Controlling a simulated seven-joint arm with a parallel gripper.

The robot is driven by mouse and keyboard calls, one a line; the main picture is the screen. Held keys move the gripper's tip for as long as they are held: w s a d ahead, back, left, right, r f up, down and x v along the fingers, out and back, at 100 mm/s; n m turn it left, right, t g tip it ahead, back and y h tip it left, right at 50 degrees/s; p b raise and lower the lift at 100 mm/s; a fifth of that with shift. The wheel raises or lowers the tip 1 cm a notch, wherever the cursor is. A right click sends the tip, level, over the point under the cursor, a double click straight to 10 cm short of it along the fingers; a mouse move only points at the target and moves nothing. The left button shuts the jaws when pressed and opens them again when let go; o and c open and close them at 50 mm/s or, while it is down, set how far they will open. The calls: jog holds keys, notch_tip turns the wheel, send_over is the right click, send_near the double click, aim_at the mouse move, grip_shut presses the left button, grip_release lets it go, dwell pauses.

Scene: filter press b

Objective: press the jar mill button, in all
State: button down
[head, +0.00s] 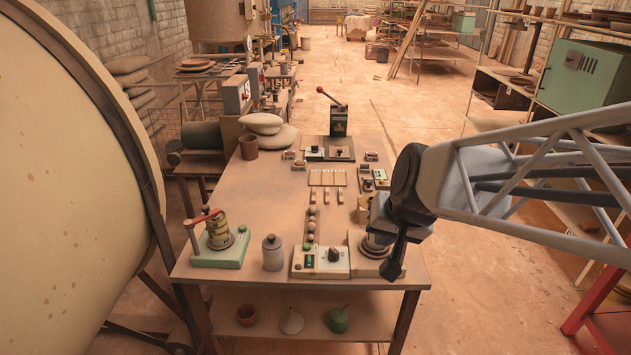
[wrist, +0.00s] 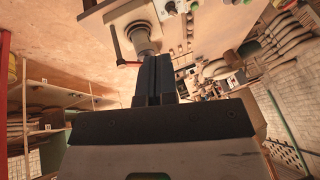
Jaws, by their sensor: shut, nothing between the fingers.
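My gripper (head: 392,268) is shut and empty, its dark fingers pointing down over the table's front right corner; the closed fingers also show in the wrist view (wrist: 157,58). I cannot tell for sure which control is the jar mill button. A pale control box (head: 320,262) at the front edge has a black knob (head: 334,255) and a small green button (head: 307,246). It lies to the left of my gripper, apart from it. A pale-based device with a grey cylinder (wrist: 143,38) is just beyond my fingertips in the wrist view; my gripper partly hides it in the head view.
A green-based press with a red handle (head: 216,247) and a grey jar (head: 272,253) stand at the front left of the table (head: 262,190). Balls and pale strips lie mid-table. A lever device (head: 338,122) stands at the back. The left middle of the tabletop is clear.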

jog(key=w+a+f+m+t, duration=0.1)
jog(key=w+a+f, duration=0.1)
jog(key=w+a, duration=0.35)
jog(key=w+a+f+m+t, duration=0.1)
jog(key=w+a+f, duration=0.1)
jog(key=w, duration=0.6)
jog(key=m+t+h, duration=0.1)
jog(key=m+t, duration=0.1)
jog(key=m, duration=0.3)
send_over(308, 245)
notch_tip(308, 245, down, 11)
jog(key=shift+s, duration=0.1)
jog(key=shift+f, duration=0.15)
jog(key=shift+f, duration=4.2)
